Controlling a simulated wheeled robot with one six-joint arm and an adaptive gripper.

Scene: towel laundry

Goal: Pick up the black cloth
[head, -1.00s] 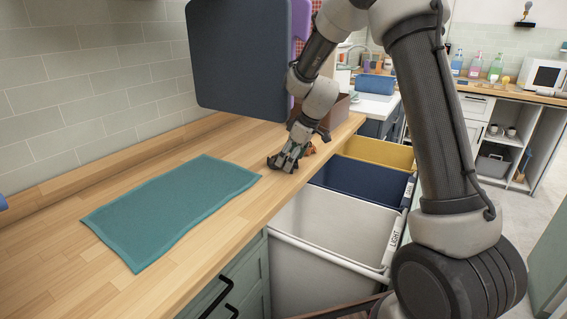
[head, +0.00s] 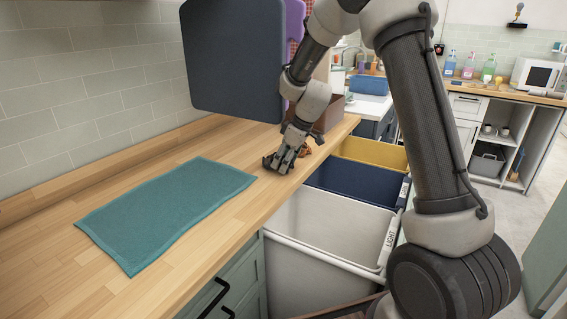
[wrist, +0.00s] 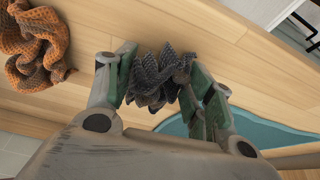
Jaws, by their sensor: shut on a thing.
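The black cloth (wrist: 155,78) is a crumpled dark grey-black knit bundle in the wrist view, between the two green-padded fingers of my gripper (wrist: 160,85). The gripper is shut on it. In the head view my gripper (head: 279,164) is low over the wooden counter, to the right of the teal towel. The cloth is hard to make out there, as a small dark patch at the fingertips. I cannot tell whether the cloth still touches the counter.
A teal towel (head: 165,210) lies flat on the counter (head: 60,265). An orange-brown cloth (wrist: 35,45) lies beside the gripper. White (head: 315,225), navy (head: 352,185) and yellow (head: 370,152) bins stand along the counter's right edge. A dark panel (head: 232,60) hangs above the counter.

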